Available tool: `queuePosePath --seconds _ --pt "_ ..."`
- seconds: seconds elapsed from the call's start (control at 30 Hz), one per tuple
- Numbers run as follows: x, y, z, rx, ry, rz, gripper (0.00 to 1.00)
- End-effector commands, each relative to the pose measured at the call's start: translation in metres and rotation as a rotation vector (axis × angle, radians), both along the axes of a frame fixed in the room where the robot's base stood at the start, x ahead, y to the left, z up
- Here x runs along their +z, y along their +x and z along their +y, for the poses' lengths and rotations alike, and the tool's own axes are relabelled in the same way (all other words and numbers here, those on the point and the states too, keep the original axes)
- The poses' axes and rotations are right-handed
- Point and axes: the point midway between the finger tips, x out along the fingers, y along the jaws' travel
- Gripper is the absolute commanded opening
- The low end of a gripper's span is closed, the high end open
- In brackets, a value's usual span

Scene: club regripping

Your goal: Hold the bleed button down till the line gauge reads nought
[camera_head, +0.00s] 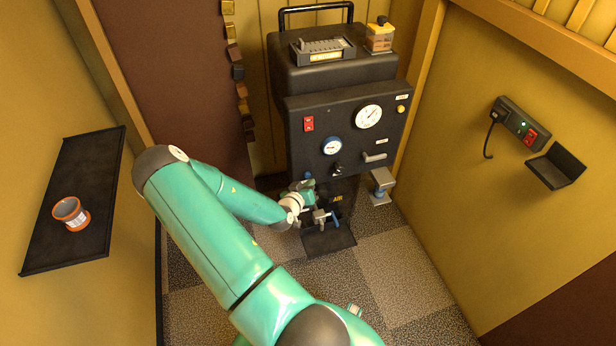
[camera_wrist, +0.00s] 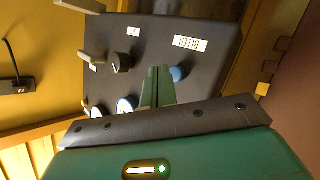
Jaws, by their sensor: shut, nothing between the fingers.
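The blue bleed button (camera_wrist: 179,74) shows in the wrist view beside the label BLEED (camera_wrist: 189,44) on the black panel. My gripper's green fingers (camera_wrist: 158,84) are shut and empty, with their tips right next to the button and partly over its edge. I cannot tell whether they touch it. In the head view my gripper (camera_head: 306,188) is low at the panel's left side. The panel (camera_head: 347,100) carries a small blue-rimmed gauge (camera_head: 332,146) and a larger white gauge (camera_head: 368,116). The large needle points up and right; the small gauge's reading is too small to tell.
The panel also has a red switch (camera_head: 308,124), a dark knob (camera_head: 337,170) and a grey lever (camera_head: 375,157). A vice-like fixture (camera_head: 322,217) stands close below my gripper. A black shelf (camera_head: 70,215) with an orange-banded tin (camera_head: 71,214) is at left.

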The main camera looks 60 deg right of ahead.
Motion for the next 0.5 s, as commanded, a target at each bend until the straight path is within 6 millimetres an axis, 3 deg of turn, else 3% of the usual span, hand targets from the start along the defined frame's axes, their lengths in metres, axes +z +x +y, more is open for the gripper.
queuePosePath --seconds 0.5 --pt "-0.0001 0.0056 -0.0058 0.000 0.000 0.000 0.00"
